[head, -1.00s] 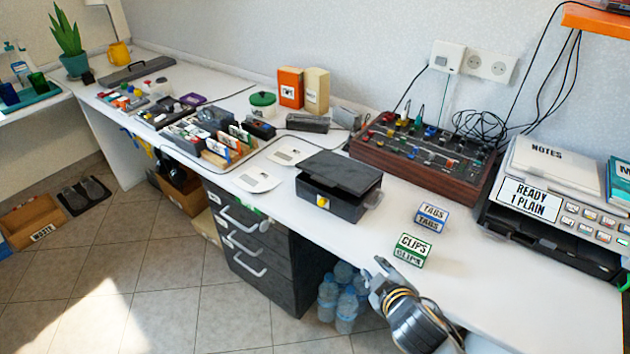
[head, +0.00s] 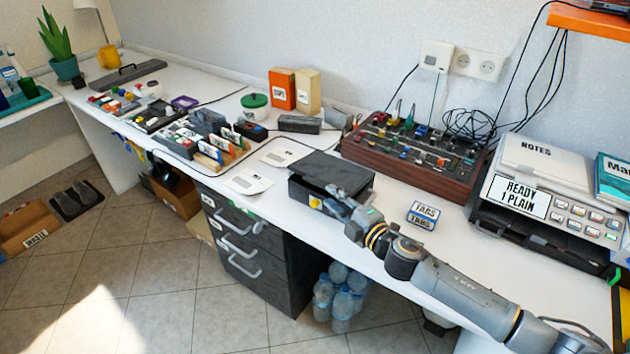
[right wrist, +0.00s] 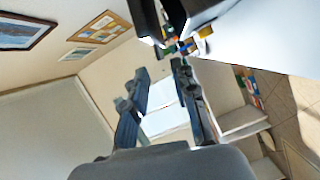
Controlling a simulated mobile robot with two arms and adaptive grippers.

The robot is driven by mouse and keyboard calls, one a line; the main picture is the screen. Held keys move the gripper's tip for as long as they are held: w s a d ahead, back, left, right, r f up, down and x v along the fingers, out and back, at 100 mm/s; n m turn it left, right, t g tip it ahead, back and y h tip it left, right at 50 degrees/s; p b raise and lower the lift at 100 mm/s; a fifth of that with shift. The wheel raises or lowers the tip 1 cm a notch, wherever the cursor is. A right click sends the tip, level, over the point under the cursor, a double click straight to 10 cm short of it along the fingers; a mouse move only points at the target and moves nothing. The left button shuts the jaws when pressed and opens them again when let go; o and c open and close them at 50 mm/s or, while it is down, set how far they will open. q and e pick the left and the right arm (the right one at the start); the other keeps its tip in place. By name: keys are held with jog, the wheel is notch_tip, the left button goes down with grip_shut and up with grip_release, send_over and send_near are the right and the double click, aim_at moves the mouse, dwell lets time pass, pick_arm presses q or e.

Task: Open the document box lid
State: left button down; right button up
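Dark parts of the box show just beyond the fingertips. My left gripper is not in view.
A blue-labelled TABS box (head: 423,215) stands right of the document box, behind my right arm. A wood-sided mixer panel (head: 405,170) and a printer (head: 540,215) stand behind and to the right. White cards (head: 249,185) lie to the left. Dark drawers (head: 250,250) are below.

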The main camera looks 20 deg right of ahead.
aim_at(315, 182)
jog(key=x, duration=0.8)
jog(key=shift+w+a, duration=0.1)
jog(key=shift+w, duration=0.2)
grip_shut()
